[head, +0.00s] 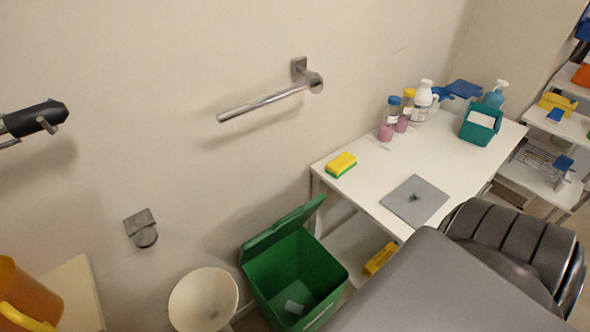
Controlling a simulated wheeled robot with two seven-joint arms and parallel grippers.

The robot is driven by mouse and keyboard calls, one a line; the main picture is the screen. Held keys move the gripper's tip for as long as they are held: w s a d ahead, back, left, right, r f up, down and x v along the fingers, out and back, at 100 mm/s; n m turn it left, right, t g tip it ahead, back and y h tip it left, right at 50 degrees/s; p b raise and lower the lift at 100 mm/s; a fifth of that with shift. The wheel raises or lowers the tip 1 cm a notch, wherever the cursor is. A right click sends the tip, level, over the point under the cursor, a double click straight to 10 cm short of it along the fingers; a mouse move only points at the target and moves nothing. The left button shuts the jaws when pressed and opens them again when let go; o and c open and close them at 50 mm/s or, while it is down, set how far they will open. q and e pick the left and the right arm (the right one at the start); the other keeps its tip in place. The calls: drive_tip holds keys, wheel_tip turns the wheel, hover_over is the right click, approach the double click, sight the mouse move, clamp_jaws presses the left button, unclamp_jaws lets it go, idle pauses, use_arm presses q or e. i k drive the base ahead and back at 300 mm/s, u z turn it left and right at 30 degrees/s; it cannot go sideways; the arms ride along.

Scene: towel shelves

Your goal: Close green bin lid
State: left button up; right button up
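The green bin (264,284) stands on the floor against the wall, at the lower middle of the head view. Its green lid (283,229) is open, tilted up at the back on the wall side. The bin's mouth is uncovered, and a small pale piece (293,307) lies inside. The bin's lower front is cut off by the picture's bottom edge. Neither of my grippers can be made out in this view.
A white table (450,164) right of the bin holds bottles, a teal box (481,124), a sponge (341,165) and a grey plate (414,201). A cream bowl-shaped thing (203,300) stands close left of the bin. A metal bar (265,103) juts from the wall above.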

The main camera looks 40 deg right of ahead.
sight(253, 247)
drive_tip(key=z, duration=0.8)
